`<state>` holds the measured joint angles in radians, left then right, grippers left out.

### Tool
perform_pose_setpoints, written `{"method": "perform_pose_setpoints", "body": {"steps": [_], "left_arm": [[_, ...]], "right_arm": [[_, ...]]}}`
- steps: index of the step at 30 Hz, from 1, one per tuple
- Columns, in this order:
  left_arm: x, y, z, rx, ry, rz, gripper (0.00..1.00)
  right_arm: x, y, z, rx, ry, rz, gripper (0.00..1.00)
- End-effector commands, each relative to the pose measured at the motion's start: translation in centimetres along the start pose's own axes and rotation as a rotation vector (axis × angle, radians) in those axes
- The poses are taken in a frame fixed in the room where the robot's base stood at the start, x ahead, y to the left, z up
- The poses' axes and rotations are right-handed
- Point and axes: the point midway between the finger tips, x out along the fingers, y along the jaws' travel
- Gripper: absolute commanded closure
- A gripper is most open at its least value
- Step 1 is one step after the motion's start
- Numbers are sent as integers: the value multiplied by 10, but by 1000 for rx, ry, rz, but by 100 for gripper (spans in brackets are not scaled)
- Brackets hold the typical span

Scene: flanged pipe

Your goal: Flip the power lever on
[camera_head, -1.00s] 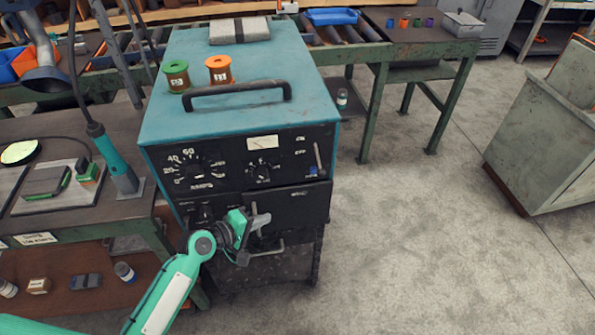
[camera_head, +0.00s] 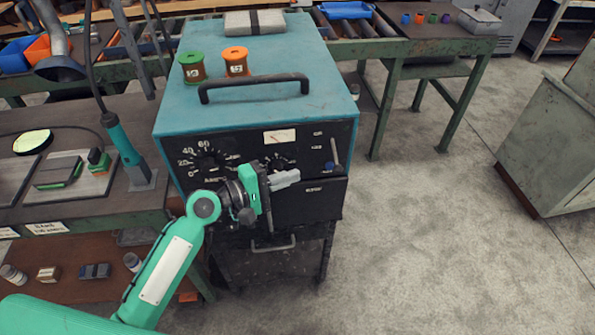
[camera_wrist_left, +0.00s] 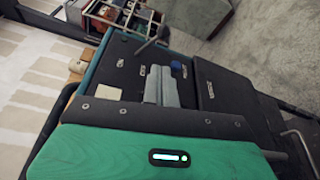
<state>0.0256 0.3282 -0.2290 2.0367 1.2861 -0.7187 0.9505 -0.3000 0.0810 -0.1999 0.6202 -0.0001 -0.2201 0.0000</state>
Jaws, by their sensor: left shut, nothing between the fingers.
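The power lever (camera_head: 335,150) is a thin grey stick on the right of the black front panel of the teal machine (camera_head: 262,128). A blue piece sits at its lower end, by small white labels. I cannot tell for certain which position it is set to. My left gripper (camera_head: 287,179) is shut and empty in front of the panel, left of the lever and a little lower, apart from it. In the left wrist view the shut grey fingers (camera_wrist_left: 161,87) point towards the panel. The lever (camera_wrist_left: 152,43) and blue piece (camera_wrist_left: 176,69) show just beyond their tips. My right gripper is out of view.
A black handle (camera_head: 253,85), a green spool (camera_head: 192,66) and an orange spool (camera_head: 236,61) are on the machine's top. A workbench (camera_head: 90,205) stands at the left, a grey cabinet (camera_head: 545,145) at the right. The floor right of the machine is clear.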

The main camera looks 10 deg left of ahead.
Motion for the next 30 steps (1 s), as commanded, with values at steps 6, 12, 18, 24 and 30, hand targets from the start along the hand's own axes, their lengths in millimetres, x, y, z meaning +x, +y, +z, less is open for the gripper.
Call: {"method": "perform_pose_setpoints", "body": {"steps": [6, 12, 18, 24, 30], "left_arm": [[42, 4, 1, -2, -2, 3, 100], [71, 3, 1, -1, -2, 1, 100], [83, 1, 1, 2, -1, 0, 100], [84, 0, 1, 2, -1, 0, 100], [84, 1, 1, -1, -1, -1, 100]], "right_arm": [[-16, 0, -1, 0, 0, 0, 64], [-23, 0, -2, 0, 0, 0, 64], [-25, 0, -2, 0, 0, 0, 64], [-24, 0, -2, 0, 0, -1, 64], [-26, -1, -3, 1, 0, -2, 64]]}}
